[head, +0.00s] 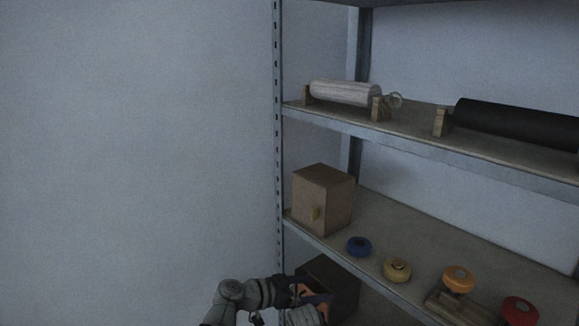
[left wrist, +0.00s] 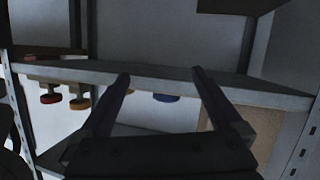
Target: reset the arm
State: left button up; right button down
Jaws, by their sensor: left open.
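My left arm comes in at the bottom of the head view. Its left gripper (head: 318,300) is low in front of the shelf unit, near the lower shelf's left end. In the left wrist view my left gripper (left wrist: 160,76) has its two dark fingers wide apart, with nothing held between them. The shelf edge (left wrist: 165,74) runs across behind the fingertips there. A dark box (head: 345,287) stands beside the gripper in the head view, partly hidden by it. My right gripper is in neither view.
The metal shelf's middle board (head: 395,230) bears a brown box (head: 323,199), a blue knob (head: 359,246), a yellow knob (head: 397,269), an orange knob (head: 458,279) and a red knob (head: 520,311). Above lie a pale roller (head: 344,93) and a black roller (head: 515,123). The left side is open before a bare wall.

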pick_arm(q)
jog(key=s+a+f+n+g+y, duration=0.25)
jog(key=a+f+n+y, duration=0.2)
jog(key=a, duration=0.35)
jog(key=s+a+f+n+g+y, duration=0.1)
jog(key=s+a+f+n+y, duration=0.25)
jog(key=a+f, duration=0.35)
jog(key=s+a+f+n+g+y, duration=0.25)
jog(key=s+a+f+y, duration=0.2)
jog(key=a, duration=0.45)
jog(key=s+d+m+y, duration=0.25)
jog(key=s+d, duration=0.25)
jog(key=d, duration=0.6)
notch_tip(320, 180, up, 16)
jog(key=p, duration=1.4)
jog(key=shift+s+d+f+m+h+p, duration=0.15)
jog(key=shift+s+f+m+h+p, duration=0.05)
jog(key=shift+m+h+p, duration=0.2)
